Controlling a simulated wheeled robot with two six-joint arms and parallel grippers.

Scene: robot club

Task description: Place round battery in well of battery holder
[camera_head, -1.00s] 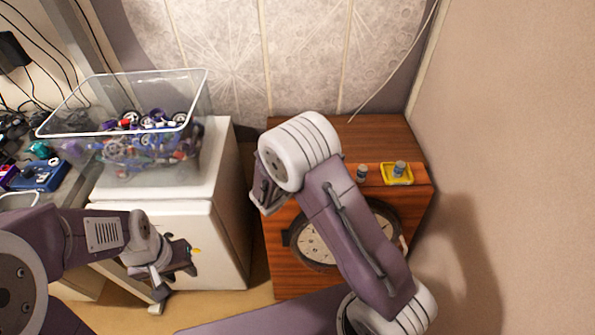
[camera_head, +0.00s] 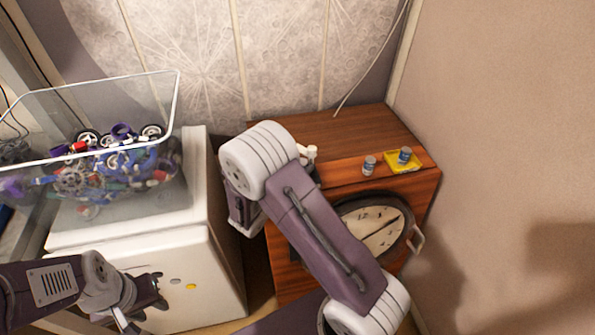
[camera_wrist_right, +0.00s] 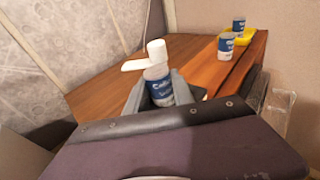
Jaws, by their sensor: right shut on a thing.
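In the right wrist view, my right gripper (camera_wrist_right: 158,92) is shut on a round battery (camera_wrist_right: 158,86) with a blue and white label, held upright between the fingers. In the head view, the right wrist hides these fingers and the held battery. The yellow battery holder (camera_head: 391,166) lies on the wooden cabinet top at right, with one battery (camera_head: 405,155) upright in it. Another battery (camera_head: 369,165) stands just left of the holder. Both also show in the right wrist view. My left gripper (camera_head: 158,290) is low at left, far from the cabinet; its finger gap is unclear.
A white object (camera_wrist_right: 157,50) shows just behind the held battery; I cannot tell whether they touch. The wooden cabinet (camera_head: 360,130) has a round dial on its front. A clear bin (camera_head: 120,110) of parts stands on a white cabinet (camera_head: 200,190). Walls close the back and right.

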